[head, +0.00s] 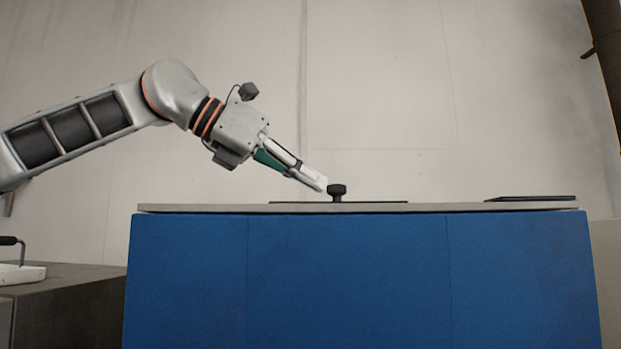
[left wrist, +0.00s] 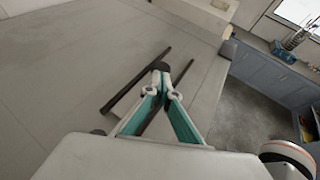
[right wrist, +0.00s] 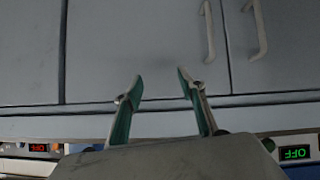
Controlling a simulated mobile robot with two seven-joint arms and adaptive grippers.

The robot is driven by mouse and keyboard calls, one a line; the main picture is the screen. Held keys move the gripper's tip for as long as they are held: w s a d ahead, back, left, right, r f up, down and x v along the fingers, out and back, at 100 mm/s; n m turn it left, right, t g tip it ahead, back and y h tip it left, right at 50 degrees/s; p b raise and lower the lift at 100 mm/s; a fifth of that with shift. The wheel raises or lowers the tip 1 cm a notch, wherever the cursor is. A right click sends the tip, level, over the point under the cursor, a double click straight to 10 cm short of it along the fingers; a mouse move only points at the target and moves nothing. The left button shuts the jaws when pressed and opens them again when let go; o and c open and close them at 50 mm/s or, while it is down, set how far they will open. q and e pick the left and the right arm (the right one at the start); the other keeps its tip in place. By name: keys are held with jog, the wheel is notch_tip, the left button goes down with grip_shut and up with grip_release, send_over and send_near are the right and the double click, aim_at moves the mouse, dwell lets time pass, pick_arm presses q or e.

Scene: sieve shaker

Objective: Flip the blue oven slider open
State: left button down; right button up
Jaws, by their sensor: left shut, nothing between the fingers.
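The blue oven (head: 346,280) is a wide blue box with a flat grey top (head: 235,208). A black slider knob (head: 337,190) stands on a thin dark plate on that top. My left gripper (head: 322,186) comes down at a slant from the left, its fingertips just left of the knob. I cannot tell whether they touch it. In the left wrist view, my left gripper (left wrist: 160,72) is shut and empty, with the dark knob (left wrist: 160,66) right at its tips, partly hidden. My right gripper (right wrist: 158,82) is open and empty in the right wrist view.
A second flat dark plate (head: 532,198) lies at the right end of the oven top. A lower grey counter (head: 70,295) with a white handled item (head: 22,272) stands at the left. Grey cabinet doors with handles (right wrist: 257,30) face my right gripper.

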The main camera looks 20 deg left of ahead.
pick_arm(q)
jog(key=d, duration=0.2)
jog(key=w+d, duration=0.1)
jog(key=d, duration=0.2)
jog(key=w+d, duration=0.1)
jog(key=d, duration=0.2)
jog(key=shift+w, duration=0.15)
jog(key=shift+a, duration=0.15)
